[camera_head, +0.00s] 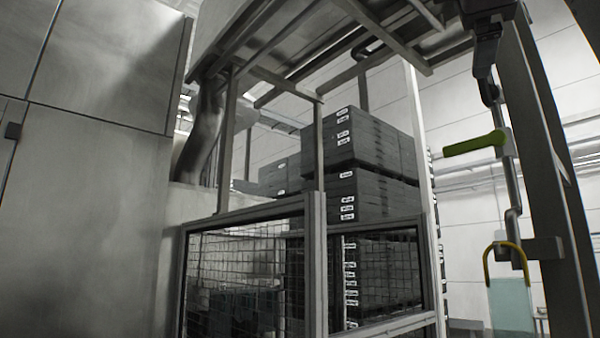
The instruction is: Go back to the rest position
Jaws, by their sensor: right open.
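The handle sticks out to the left from a grey metal rod (511,180). My left gripper is not in view.
A dark upright post (545,170) stands at the right. A yellow hook (506,246) and a pale translucent panel (511,305) are lower right. A mesh-panelled metal frame (312,260) fronts stacked dark crates (360,150). Large grey panels (80,220) fill the left.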

